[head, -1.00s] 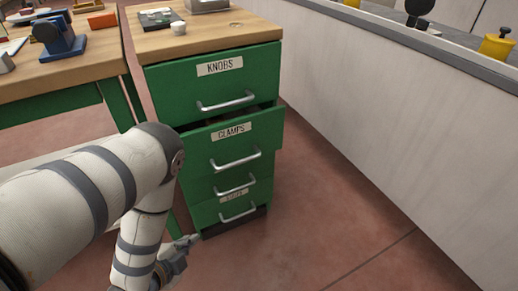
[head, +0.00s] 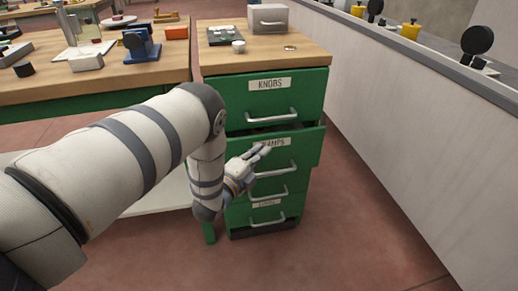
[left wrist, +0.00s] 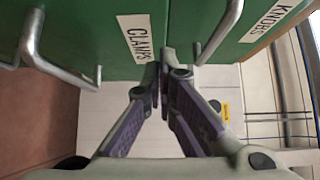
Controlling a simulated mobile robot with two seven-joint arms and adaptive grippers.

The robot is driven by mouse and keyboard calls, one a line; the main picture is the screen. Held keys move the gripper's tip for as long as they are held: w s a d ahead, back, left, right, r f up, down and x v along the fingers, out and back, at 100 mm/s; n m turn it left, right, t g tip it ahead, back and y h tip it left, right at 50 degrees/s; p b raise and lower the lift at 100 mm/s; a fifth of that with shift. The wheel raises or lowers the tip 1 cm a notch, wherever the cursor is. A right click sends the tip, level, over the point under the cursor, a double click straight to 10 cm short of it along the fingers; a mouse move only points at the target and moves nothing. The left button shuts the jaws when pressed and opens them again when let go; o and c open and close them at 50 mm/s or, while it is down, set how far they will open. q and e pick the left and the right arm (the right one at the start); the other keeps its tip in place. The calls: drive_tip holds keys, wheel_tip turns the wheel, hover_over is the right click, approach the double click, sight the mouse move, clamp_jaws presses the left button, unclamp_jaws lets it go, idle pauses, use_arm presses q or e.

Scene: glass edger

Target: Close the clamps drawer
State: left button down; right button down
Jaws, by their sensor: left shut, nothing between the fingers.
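The clamps drawer (head: 308,150) is the green second drawer of the cabinet. It is pulled partly out, with a dark gap above its front. Its metal handle (head: 278,172) is below the label. My left gripper (head: 265,149) is shut and empty, in front of the drawer's upper left part, covering the start of the label. In the left wrist view, the shut fingertips (left wrist: 165,68) are close to the drawer front (left wrist: 85,35), beside the "CLAMPS" label (left wrist: 137,38). I cannot tell whether they touch it. My right gripper is not in view.
The knobs drawer (head: 238,97) above looks shut. Lower drawers (head: 246,217) are below. A wooden workbench (head: 125,85) with tools stands left. A pale panelled wall or counter (head: 400,125) runs along the right. Open red floor (head: 335,235) lies between the cabinet and that panel.

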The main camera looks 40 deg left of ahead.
sight(261, 139)
use_arm(q)
drive_tip(key=shift+w+a, duration=0.8)
drive_tip(key=shift+a, duration=0.1)
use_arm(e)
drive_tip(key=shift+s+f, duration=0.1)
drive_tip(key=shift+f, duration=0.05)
use_arm(q)
drive_tip(key=shift+w+a+f+b, duration=0.15)
drive_tip(key=shift+w+a+b, duration=0.3)
drive_tip(key=shift+a, duration=0.2)
drive_tip(key=shift+w+a, duration=0.3)
drive_tip(key=shift+w, duration=0.05)
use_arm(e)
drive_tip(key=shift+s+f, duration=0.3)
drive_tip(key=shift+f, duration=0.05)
use_arm(q)
drive_tip(key=shift+d, duration=0.1)
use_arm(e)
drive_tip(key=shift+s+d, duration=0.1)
